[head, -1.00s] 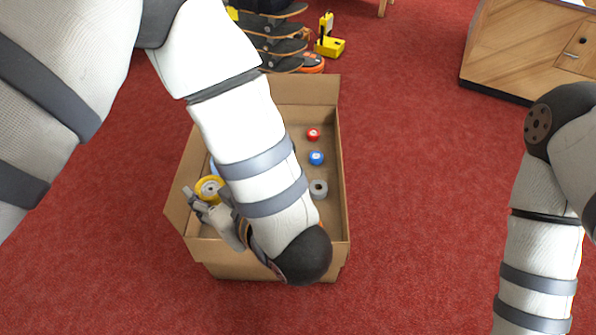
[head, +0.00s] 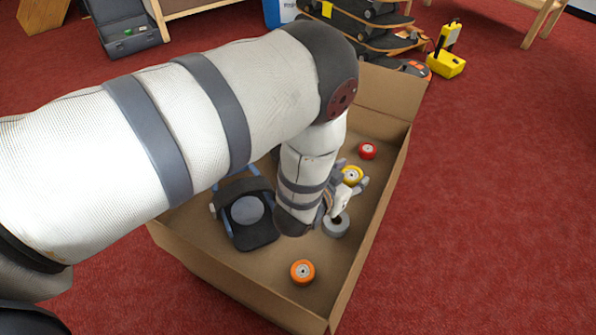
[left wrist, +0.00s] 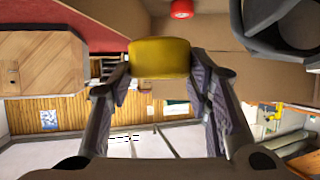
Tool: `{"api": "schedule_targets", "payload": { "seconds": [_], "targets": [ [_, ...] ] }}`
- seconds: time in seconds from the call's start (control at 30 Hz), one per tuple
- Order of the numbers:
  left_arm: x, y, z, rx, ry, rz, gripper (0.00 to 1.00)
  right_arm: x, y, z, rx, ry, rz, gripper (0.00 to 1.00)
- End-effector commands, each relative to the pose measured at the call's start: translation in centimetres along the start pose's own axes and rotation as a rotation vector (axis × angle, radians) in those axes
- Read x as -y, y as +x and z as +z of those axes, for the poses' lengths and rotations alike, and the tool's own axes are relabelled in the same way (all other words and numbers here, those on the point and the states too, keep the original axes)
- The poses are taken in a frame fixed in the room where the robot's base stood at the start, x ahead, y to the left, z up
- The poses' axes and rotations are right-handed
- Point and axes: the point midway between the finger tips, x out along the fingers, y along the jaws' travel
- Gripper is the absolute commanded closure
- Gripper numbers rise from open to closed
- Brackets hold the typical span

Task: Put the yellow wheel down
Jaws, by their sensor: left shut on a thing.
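My left gripper (head: 350,190) is shut on the yellow wheel (head: 351,175). It is inside the cardboard box (head: 385,92), toward its right side. In the left wrist view the yellow wheel (left wrist: 160,58) sits between the two fingers (left wrist: 162,85). I cannot tell whether the wheel touches the box floor. The red wheel (head: 367,150) lies just beyond it and also shows in the left wrist view (left wrist: 182,9). A grey wheel (head: 336,231) lies nearer, close below the gripper. My right gripper is out of view.
An orange wheel (head: 303,271) lies at the box's near end. A dark thing with blue-grey parts (head: 250,228) stands on the left of the box floor. Stacked skateboards (head: 365,32) and a yellow tool (head: 446,63) are behind the box. Red carpet on the right is clear.

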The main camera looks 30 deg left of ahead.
Motion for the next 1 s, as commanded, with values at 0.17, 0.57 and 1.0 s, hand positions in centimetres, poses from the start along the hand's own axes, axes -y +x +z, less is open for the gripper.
{"api": "schedule_targets", "payload": {
  "seconds": [0.17, 0.57, 1.0],
  "targets": [
    [0.1, 2.7, 2.8, 0.001, 0.065, 0.14, 0.83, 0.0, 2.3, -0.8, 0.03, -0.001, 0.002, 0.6],
    [0.0, 5.9, 9.0, -0.003, 0.073, 0.161, 0.83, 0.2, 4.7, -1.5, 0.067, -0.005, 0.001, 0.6],
    [0.0, 7.1, 11.4, -0.005, 0.073, 0.161, 0.83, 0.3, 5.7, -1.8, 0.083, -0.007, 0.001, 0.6]
  ]
}}
